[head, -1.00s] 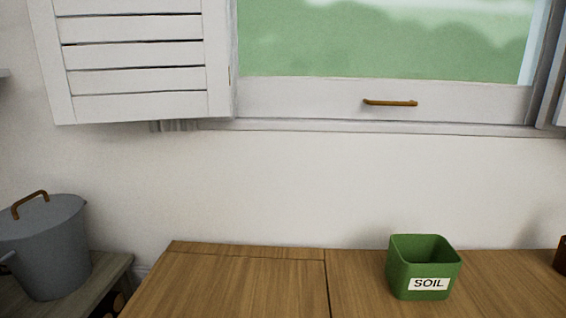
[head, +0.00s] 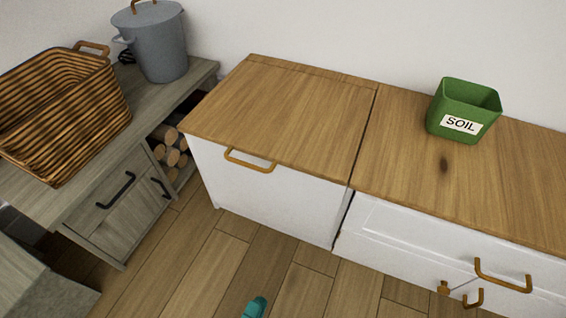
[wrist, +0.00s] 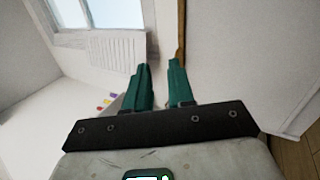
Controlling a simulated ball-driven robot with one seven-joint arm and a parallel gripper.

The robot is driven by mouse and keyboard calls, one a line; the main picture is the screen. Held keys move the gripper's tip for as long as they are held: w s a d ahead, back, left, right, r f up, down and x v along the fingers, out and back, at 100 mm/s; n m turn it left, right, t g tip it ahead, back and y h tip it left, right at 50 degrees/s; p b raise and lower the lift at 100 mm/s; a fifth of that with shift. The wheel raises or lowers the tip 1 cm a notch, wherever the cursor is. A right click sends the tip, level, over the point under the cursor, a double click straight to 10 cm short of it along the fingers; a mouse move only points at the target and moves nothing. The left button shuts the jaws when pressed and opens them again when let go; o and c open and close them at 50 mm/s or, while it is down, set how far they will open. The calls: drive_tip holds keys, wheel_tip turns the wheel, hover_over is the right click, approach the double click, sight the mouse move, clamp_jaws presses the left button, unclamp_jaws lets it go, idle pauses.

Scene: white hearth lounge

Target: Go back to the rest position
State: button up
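My gripper (wrist: 160,66) shows in the wrist view with its two teal fingers apart and nothing between them. It points toward a white wall, with a window and a shutter at the upper left. In the head view only a small teal fingertip of my gripper (head: 255,307) shows at the bottom edge, over the wooden floor and in front of the white cabinet (head: 262,190). The rest of my arm is hidden in the head view.
A green SOIL pot (head: 463,110) stands on the wooden counter (head: 420,160) at the right. A wicker basket (head: 65,115) and a grey lidded bucket (head: 155,45) stand on the grey bench (head: 175,108) at the left. The floor (head: 230,265) in front is clear.

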drive_tip(key=w+d+f+m+g+h+p, duration=0.15)
drive_tip(key=d+m+g, duration=0.25)
drive_tip(key=d+g, duration=0.55)
drive_tip(key=w+d+f+m+g+h+p, duration=0.1)
drive_tip(key=w+d+m+g+h, duration=0.15)
drive_tip(key=d+m+g, duration=0.65)
drive_tip(key=s+d+f+g+y+p, duration=0.1)
drive_tip(key=s+d+g+y, duration=0.1)
drive_tip(key=s+d+y, duration=0.35)
drive_tip(key=s+d+g+y+p, duration=0.1)
drive_tip(key=s+d+g+y, duration=0.15)
drive_tip(key=d, duration=0.65)
wheel_tip(320, 180, up, 43)
drive_tip(key=s+m+t+y+p, duration=0.1)
drive_tip(key=y+p, duration=0.4)
drive_tip(key=p, duration=3.3)
drive_tip(key=shift+s+d+m+t, duration=0.35)
drive_tip(key=shift+s+m+t, duration=0.1)
drive_tip(key=shift+t, duration=0.15)
